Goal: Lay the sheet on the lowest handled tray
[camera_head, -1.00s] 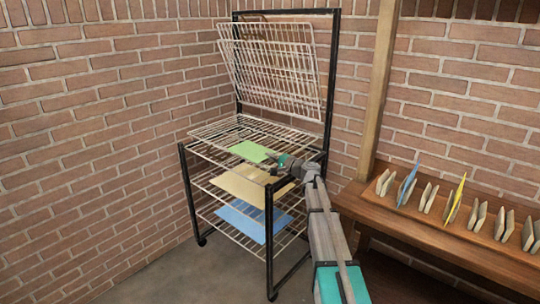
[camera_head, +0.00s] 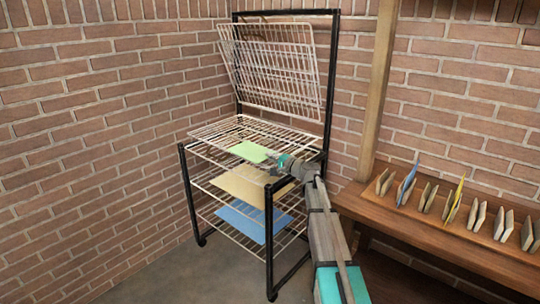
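A black-framed rack (camera_head: 185,185) with wire trays stands in the corner. Several upper trays (camera_head: 268,65) are tilted up against its back. A level wire tray (camera_head: 215,132) lies below them. A light green sheet (camera_head: 251,151) lies flat at the front right of this level tray. I cannot tell whether it rests fully on the wires. My gripper (camera_head: 274,158) is at the sheet's right edge, reaching in from the right. Its fingers are too small to tell whether they grip the sheet. I cannot make out any tray handles.
A tan sheet (camera_head: 240,185) and a blue sheet (camera_head: 240,222) lie on lower shelves of the rack. A wooden bench (camera_head: 440,230) at the right holds several small upright cards in a row. A wooden post (camera_head: 378,95) rises behind it. Floor is clear front left.

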